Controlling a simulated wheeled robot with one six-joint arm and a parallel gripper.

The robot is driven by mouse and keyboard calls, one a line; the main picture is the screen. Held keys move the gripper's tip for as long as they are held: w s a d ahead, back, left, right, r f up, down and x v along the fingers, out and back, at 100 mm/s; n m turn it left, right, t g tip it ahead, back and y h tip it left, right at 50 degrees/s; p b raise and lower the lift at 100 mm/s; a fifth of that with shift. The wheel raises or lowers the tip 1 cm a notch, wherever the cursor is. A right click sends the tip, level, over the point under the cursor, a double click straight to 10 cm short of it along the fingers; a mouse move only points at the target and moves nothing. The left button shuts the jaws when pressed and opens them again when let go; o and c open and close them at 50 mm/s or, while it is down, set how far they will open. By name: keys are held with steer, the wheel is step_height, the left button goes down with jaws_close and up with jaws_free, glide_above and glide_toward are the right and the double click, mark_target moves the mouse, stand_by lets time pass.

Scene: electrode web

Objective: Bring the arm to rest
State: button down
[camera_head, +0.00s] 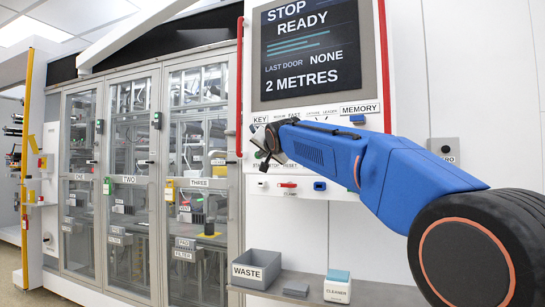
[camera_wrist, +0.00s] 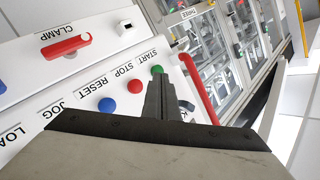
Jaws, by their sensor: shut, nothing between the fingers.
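My arm (camera_head: 335,155) is blue and reaches left across the control panel (camera_head: 350,190) in the head view. My gripper (camera_head: 270,145) is at its far end, in front of the panel's key and button area. In the wrist view my gripper (camera_wrist: 163,88) shows its dark fingers together, with nothing between them. The fingers point toward the panel near the green START button (camera_wrist: 157,69). The red STOP button (camera_wrist: 135,87) and blue RESET button (camera_wrist: 106,105) are beside it. I cannot tell whether the fingertips touch the panel.
A red CLAMP lever (camera_wrist: 64,46) sits on the panel. A red rail (camera_wrist: 199,90) runs to the right of the fingers. A screen (camera_head: 312,50) reads "STOP READY". Below, a WASTE bin (camera_head: 254,270) and a CLEANER box (camera_head: 337,290) stand on a shelf. Glass-doored cabinets (camera_head: 130,180) stand left.

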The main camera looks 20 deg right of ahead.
stand_by(0.6)
steer(key=s+d+f+n+g, duration=0.2)
steer(key=s+f+g, duration=0.2)
steer(key=s+f, duration=1.3)
steer(key=s+d+f+n+g, duration=0.2)
steer(key=s+d+f+g, duration=0.1)
steer(key=s+f, duration=1.5)
steer(key=s+d+f+n+g, duration=0.2)
steer(key=s+f+n+g, duration=0.1)
steer(key=s+f, duration=1.5)
steer(key=shift+s+d+g, duration=0.25)
steer(key=shift+s+g, duration=0.4)
steer(key=shift+g, duration=0.15)
